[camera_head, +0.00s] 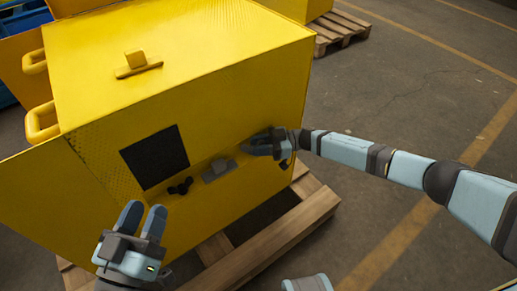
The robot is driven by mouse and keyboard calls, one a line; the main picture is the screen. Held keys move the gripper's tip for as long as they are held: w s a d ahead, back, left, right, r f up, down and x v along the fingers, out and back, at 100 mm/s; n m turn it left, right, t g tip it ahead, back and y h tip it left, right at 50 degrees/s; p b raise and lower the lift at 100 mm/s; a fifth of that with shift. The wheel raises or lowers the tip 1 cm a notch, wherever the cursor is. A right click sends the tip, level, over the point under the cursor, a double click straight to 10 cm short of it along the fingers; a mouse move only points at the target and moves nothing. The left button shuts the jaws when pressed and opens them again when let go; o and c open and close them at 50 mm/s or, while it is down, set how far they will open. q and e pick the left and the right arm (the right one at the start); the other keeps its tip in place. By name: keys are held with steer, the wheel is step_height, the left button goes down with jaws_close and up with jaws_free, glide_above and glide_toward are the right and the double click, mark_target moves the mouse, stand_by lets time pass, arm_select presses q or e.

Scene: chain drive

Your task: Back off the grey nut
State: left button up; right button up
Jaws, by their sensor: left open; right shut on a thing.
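A large yellow housing (190,65) stands on a wooden pallet. On its front face are a square black panel (155,158), a black three-lobed knob (180,186) and a grey block (218,170). My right gripper (250,147) is at the right part of this face, just right of and above the grey block. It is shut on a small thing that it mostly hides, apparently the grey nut. My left gripper (144,219) is open and empty, fingers pointing up, in front of the lower left of the face.
A yellow door panel (60,205) stands open at the left, near my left gripper. Yellow handles (40,122) stick out on the left side. The pallet (270,240) juts out below the housing.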

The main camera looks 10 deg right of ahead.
steer(key=shift+f+n+g, duration=0.1)
steer(key=shift+n+g, duration=0.2)
steer(key=shift+g, duration=0.1)
arm_select(q)
steer(key=shift+s+d+r+h, duration=0.1)
steer(key=shift+d+r+h, duration=0.05)
steer(key=shift+r, duration=0.25)
steer(key=shift+d+r+h, duration=0.1)
steer(key=shift+r+h, duration=0.05)
steer(key=shift+r, duration=0.2)
steer(key=shift+f+t, duration=0.2)
steer(key=shift+t, duration=0.1)
arm_select(e)
steer(key=o, duration=0.7)
steer(key=shift+c, duration=0.2)
arm_select(q)
steer(key=shift+a, duration=0.1)
